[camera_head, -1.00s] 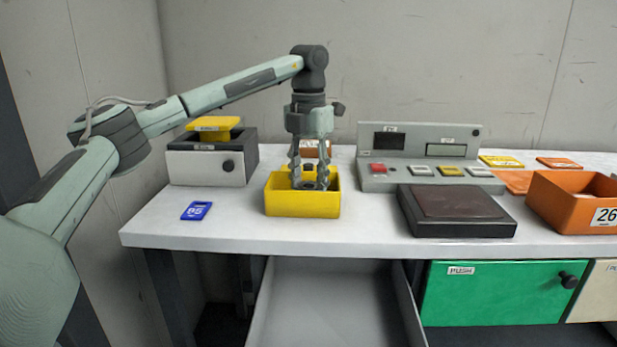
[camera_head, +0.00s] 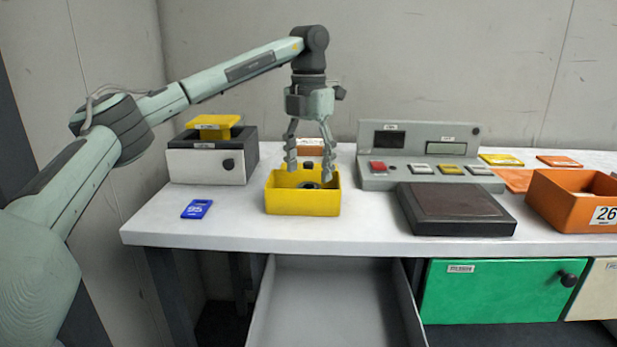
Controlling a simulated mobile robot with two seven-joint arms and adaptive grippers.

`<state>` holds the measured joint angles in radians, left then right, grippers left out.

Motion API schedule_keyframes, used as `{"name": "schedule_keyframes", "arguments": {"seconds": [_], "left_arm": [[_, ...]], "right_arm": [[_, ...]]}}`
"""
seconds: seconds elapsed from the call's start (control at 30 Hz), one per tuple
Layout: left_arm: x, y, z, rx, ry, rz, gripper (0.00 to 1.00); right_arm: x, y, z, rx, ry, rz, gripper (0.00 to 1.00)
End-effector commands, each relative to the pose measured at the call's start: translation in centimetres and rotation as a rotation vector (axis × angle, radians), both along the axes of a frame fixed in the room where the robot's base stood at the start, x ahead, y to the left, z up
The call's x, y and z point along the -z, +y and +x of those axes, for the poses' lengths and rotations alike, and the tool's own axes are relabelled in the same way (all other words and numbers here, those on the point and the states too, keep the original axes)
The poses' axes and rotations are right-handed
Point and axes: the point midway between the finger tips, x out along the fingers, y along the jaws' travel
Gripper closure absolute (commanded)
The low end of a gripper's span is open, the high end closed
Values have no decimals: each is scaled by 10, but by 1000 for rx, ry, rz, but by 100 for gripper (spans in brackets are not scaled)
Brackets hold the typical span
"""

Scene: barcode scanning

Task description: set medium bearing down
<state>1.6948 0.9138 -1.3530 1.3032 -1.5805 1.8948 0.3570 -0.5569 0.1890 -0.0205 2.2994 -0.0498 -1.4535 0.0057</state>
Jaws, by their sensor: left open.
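My left gripper (camera_head: 308,174) is open and points straight down over the yellow bin (camera_head: 302,203) on the white table. Its two fingers are spread apart, with their tips at about the height of the bin's rim. A dark ring-shaped part, which looks like the bearing (camera_head: 309,185), lies inside the yellow bin below and between the fingers. The bin's front wall hides most of it, and I cannot tell its size. My right gripper is not in view.
A blue tag (camera_head: 197,209) lies left of the bin. A white-fronted box (camera_head: 206,166) stands behind it. Right are a dark scale-like pad (camera_head: 456,210), a grey button console (camera_head: 418,150) and an orange bin (camera_head: 570,205). An open drawer (camera_head: 335,300) sticks out below the table (camera_head: 220,230).

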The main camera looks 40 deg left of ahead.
Motion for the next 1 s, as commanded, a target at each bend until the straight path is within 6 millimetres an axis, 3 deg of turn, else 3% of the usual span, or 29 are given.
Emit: {"name": "schedule_keyframes", "arguments": {"seconds": [0.2,0.4,0.6,1.0], "left_arm": [[-54,-1,1,1,-4,0,36],[-89,0,0,0,-2,2,36],[-99,0,0,1,0,1,36],[-98,0,0,1,0,1,36]], "right_arm": [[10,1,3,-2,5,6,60],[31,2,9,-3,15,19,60],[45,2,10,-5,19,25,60],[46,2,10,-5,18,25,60]]}}
